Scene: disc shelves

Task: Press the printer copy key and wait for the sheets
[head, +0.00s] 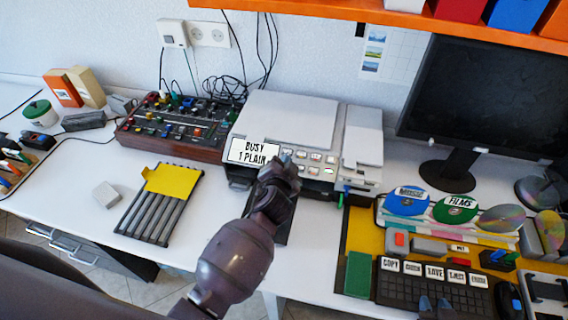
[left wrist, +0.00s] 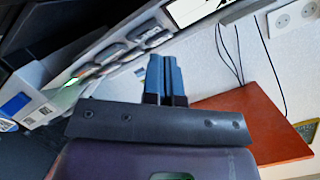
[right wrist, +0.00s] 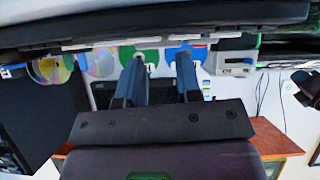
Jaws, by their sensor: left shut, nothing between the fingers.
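The grey-white printer (head: 290,118) stands on the white desk, its tilted display (head: 254,151) reading "BUSY 1 PLAIN". Its panel of pale keys (head: 316,157) is right of the display; the key markings are too small to read. My left gripper (head: 284,160) is at the printer's front, beside the keys and partly hiding the panel. In the left wrist view its blue fingers (left wrist: 164,78) are shut together and empty, close to the row of keys (left wrist: 112,54); contact cannot be told. My right gripper (head: 430,304) is low at the right, its fingers (right wrist: 162,80) apart and empty.
An orange shelf (head: 400,22) overhangs the back.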

